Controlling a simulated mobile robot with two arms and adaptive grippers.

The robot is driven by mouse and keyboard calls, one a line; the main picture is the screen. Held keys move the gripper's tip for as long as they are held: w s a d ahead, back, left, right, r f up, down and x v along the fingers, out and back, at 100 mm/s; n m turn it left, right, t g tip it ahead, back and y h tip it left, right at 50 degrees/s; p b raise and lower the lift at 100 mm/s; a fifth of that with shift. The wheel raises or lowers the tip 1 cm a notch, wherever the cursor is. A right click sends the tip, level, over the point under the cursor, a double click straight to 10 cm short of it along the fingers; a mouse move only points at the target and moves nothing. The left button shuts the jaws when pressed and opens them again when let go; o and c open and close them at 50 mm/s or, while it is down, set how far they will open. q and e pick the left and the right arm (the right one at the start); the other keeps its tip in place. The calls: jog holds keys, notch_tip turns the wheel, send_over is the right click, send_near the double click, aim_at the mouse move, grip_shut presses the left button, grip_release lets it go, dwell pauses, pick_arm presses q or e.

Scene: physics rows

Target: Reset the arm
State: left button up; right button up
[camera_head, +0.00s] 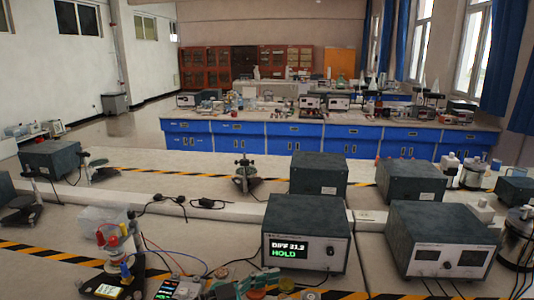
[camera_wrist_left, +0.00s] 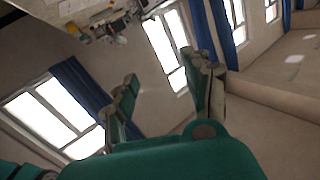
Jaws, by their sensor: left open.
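My left gripper (camera_wrist_left: 165,78) shows in the left wrist view, its two fingers spread wide apart above the green gripper body. Nothing is between the fingers. Behind them are windows, blue curtains and a wall, in a tilted view. My right gripper does not show in either view.
Striped tape (camera_head: 55,254) crosses the bench. A blue-fronted bench (camera_head: 308,139) stands farther back.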

pick_arm(q)
jog(key=a+r+n+t+y, duration=0.3)
jog(key=a+n+t+y, duration=0.6)
jog(key=a+n+t, duration=0.3)
jog(key=s+a+f+n+g+y, duration=0.2)
jog(key=s+a+f+g+y, duration=0.15)
jog(key=a+f, duration=0.2)
jog(key=s+a+f+n+g+y, duration=0.25)
jog(key=a+f+y, duration=0.2)
jog(key=f, duration=0.25)
jog(key=s+f+m+g, duration=0.2)
jog(key=s+f+g, duration=0.3)
jog(key=s, duration=0.6)
jog(key=s+f+m+g, duration=0.1)
jog(key=s+f+g, duration=0.35)
jog(key=s, duration=0.65)
notch_tip(320, 180, down, 29)
jog(key=s, duration=0.2)
jog(key=s+a+f+g, duration=0.2)
jog(key=s+a+f, duration=0.1)
jog(key=s+f, duration=1.1)
jog(key=shift+s+f+h, duration=0.3)
jog(key=shift+s, duration=0.65)
